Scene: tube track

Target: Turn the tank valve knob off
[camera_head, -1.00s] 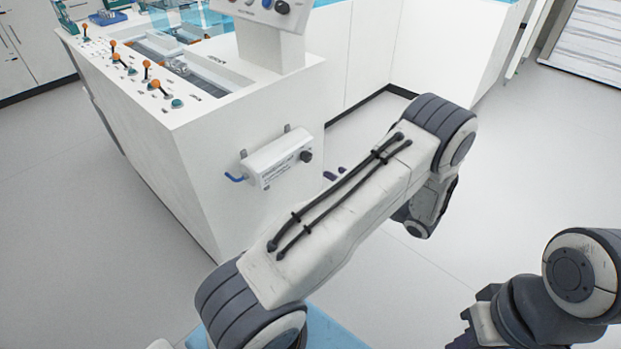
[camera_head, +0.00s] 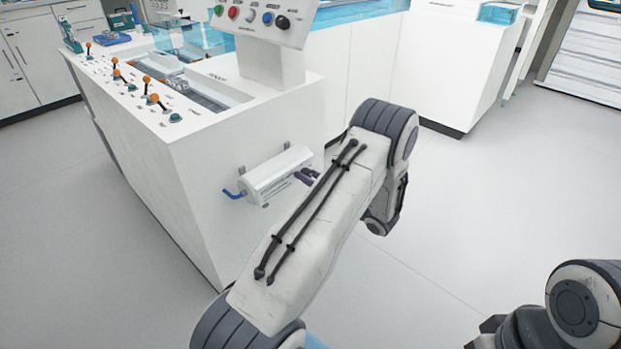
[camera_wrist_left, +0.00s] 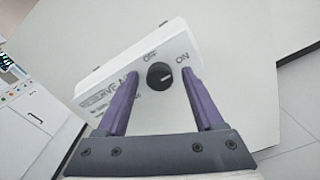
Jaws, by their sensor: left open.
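In the head view the left gripper (camera_head: 306,176) is at the box's right end, and the knob cannot be made out there. My right gripper's jaws are cut off at the bottom right.
The bench top (camera_head: 225,95) carries several orange-tipped levers and a control post (camera_head: 270,60) with coloured knobs. The floor (camera_head: 480,210) right of the bench is clear.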

